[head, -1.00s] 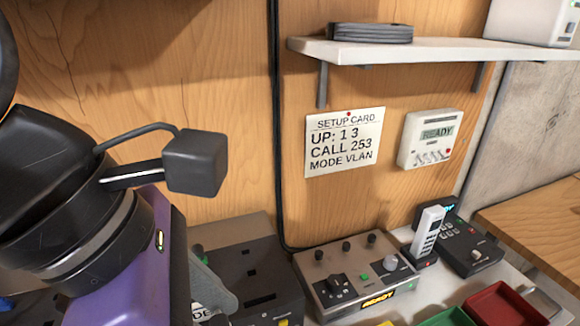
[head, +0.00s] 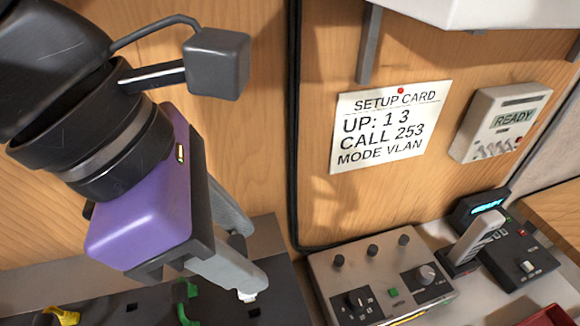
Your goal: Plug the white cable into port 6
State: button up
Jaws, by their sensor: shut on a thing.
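My gripper (head: 243,276), with grey fingers under a purple body, points down over the dark port panel (head: 285,290) at the bottom of the head view. It is shut on a small white piece, which looks like the plug of the white cable (head: 247,297); only its tip shows below the fingers. The plug is close above the panel's top, near a dark port opening (head: 254,312); I cannot tell whether they touch. The rest of the white cable is hidden. No port numbers are readable, so I cannot tell which is port 6.
A green cable (head: 184,300) and a yellow cable (head: 62,315) are at the panel left of my gripper. A grey console with knobs (head: 375,270) stands close on the right, with a handset (head: 478,236) beyond. A setup card (head: 390,125) hangs on the wooden wall.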

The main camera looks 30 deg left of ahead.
jog(key=shift+f+b, duration=0.55)
jog(key=shift+f, duration=1.55)
jog(key=shift+f+b, duration=0.15)
jog(key=shift+b, duration=1)
dwell(0.6)
jog(key=shift+w+f+b, duration=0.1)
jog(key=shift+f+b, duration=0.6)
jog(key=shift+b, duration=1.1)
dwell(2.3)
